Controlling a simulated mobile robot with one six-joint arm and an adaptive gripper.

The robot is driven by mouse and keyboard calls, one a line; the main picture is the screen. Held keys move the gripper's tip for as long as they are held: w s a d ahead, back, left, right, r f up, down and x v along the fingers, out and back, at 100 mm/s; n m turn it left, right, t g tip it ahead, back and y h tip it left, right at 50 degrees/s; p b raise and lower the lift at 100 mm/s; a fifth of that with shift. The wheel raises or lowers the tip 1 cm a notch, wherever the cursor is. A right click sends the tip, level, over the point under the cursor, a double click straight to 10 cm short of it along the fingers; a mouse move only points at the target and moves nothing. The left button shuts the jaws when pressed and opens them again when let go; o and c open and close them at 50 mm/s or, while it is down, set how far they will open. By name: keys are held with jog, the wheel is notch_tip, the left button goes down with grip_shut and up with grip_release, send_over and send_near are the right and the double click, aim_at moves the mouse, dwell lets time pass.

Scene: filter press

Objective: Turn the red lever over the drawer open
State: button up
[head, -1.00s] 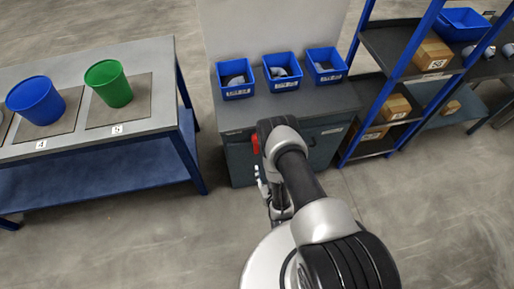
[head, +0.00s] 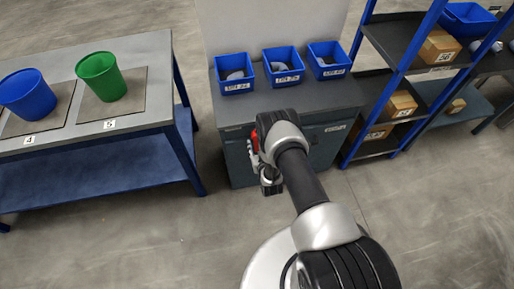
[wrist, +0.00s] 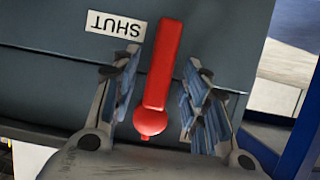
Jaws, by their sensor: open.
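The red lever (wrist: 162,75) is on the grey front of the drawer cabinet (head: 240,165). In the wrist view it runs from the top of the picture down to a round red end. A white label reading SHUT (wrist: 115,24) appears upside down beside it. My gripper (wrist: 162,105) is open, with one ribbed finger on each side of the lever and gaps between them and it. Whether the fingertips touch the cabinet front I cannot tell. In the head view my arm hides most of the lever; only a bit of red (head: 255,140) shows.
Three blue bins (head: 283,67) with grey contents stand on the cabinet top. A table with a blue bucket (head: 28,95) and a green bucket (head: 102,77) is at left. Blue-framed shelving (head: 400,80) with boxes is close on the right. Floor is clear between table and cabinet.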

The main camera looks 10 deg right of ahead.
jog(key=shift+w, duration=0.25)
jog(key=shift+c, duration=0.6)
grip_shut()
